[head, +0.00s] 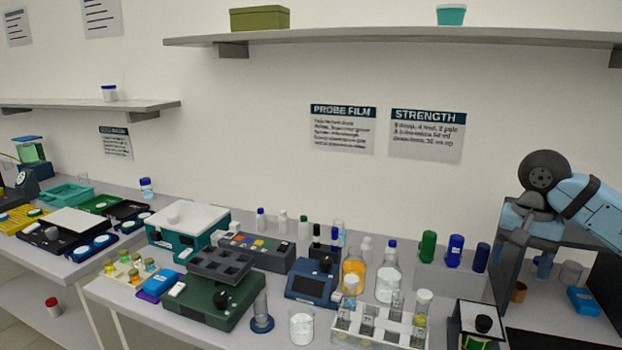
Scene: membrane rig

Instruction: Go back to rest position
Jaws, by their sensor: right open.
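My right arm comes in from the right, blue and black, bent at a round dark joint. My right gripper (517,236) hangs below that joint, at the upper edge of a grey open-fronted box (507,268). It is open, and I see nothing held in it. Its fingertips are small and dark here, and I cannot tell whether they touch the box. My left gripper is not in view.
Beneath the right arm are a blue block (583,301) and a grey cup (571,273). Coloured bottles (454,251) stand left of the gripper. A vial rack (380,328), an orange-filled flask (354,268) and a green device (210,304) crowd the bench. A shelf (400,37) runs above.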

